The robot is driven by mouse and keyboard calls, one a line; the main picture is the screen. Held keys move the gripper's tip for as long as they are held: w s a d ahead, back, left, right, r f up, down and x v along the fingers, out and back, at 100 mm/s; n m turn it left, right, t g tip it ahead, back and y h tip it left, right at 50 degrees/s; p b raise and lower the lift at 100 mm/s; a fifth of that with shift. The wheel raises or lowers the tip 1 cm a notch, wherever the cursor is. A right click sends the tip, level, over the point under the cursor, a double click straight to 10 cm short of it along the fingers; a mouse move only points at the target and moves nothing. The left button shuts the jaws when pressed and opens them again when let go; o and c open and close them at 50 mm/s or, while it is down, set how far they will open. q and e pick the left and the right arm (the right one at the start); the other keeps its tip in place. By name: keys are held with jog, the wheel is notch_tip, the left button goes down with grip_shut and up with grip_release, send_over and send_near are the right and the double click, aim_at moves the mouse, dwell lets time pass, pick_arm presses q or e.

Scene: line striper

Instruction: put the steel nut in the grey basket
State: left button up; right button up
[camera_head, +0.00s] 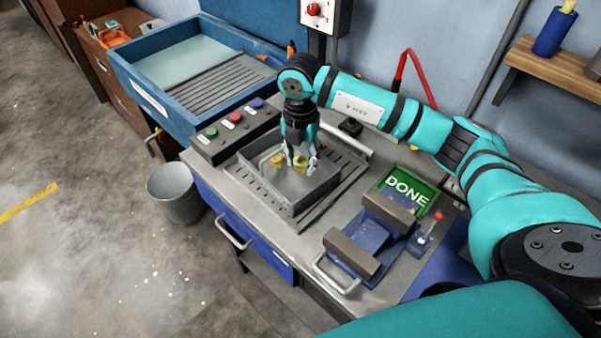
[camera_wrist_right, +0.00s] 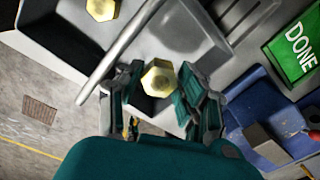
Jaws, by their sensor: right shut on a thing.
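My right gripper (camera_head: 300,160) points down over the grey basket (camera_head: 308,198), which stands on a slotted plate on the bench. In the right wrist view its fingers (camera_wrist_right: 160,95) are shut on a yellow, brass-coloured hex nut (camera_wrist_right: 158,78). A second yellow hex nut (camera_wrist_right: 102,9) lies at the top of that view; it also shows in the basket in the head view (camera_head: 277,160). The basket's bar handle (camera_wrist_right: 125,50) runs close to the left finger. I cannot make out a silver-coloured steel nut. My left gripper is not in view.
A control box with coloured buttons (camera_head: 232,130) stands left of the basket, before a blue sink (camera_head: 125,75). A blue vise (camera_head: 370,240) and a green DONE sign (camera_head: 407,190) are to the right. A grey bin (camera_head: 174,192) stands on the floor.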

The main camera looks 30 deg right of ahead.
aim_at(301, 185)
notch_tip(301, 185, down, 6)
jog(key=shift+f+p, duration=0.15)
jog(key=shift+p, duration=0.45)
jog(key=shift+f, duration=0.35)
jog(key=shift+f, duration=0.15)
jog(key=o, duration=0.9)
jog(key=shift+o, duration=0.2)
notch_tip(301, 185, up, 12)
jog(key=b, duration=0.2)
jog(key=shift+a+r+b, duration=0.1)
jog(key=shift+r+b, duration=0.1)
jog(key=shift+b, duration=0.1)
